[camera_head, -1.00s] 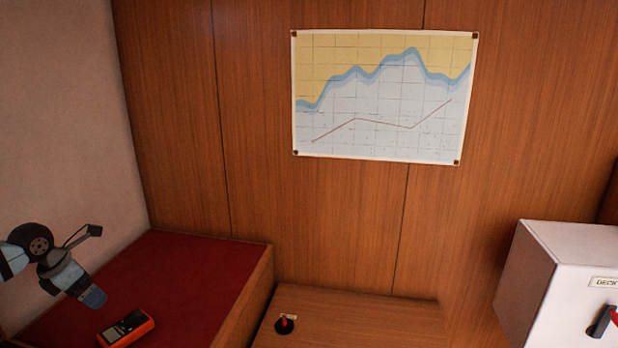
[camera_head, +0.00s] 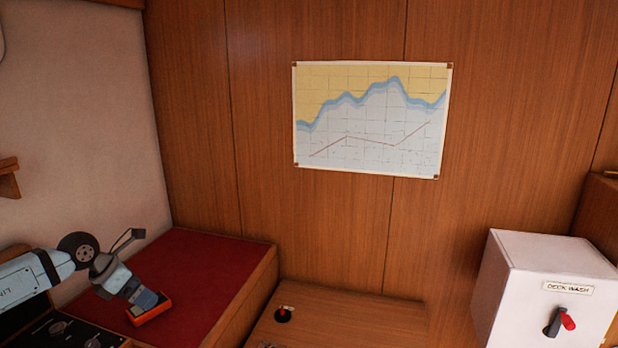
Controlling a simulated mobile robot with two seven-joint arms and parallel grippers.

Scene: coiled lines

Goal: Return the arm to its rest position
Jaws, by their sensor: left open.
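My left arm (camera_head: 35,276) comes in from the left, grey-blue with a dark round joint. My left gripper (camera_head: 148,300) hangs at its end, pointing down and to the right over the red bench top (camera_head: 205,262). It is open. In the picture its tip overlaps an orange-rimmed handheld device (camera_head: 150,313) lying on the bench, covering much of it. I cannot tell whether they touch. My right gripper is not in view.
A white box labelled "DECK WASH" (camera_head: 515,262) with a red-tipped switch (camera_head: 562,322) stands at the right. A small red-and-black knob (camera_head: 283,313) sits on the wooden top (camera_head: 350,315). A chart (camera_head: 370,120) hangs on the panelled wall. A black panel (camera_head: 65,328) is at lower left.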

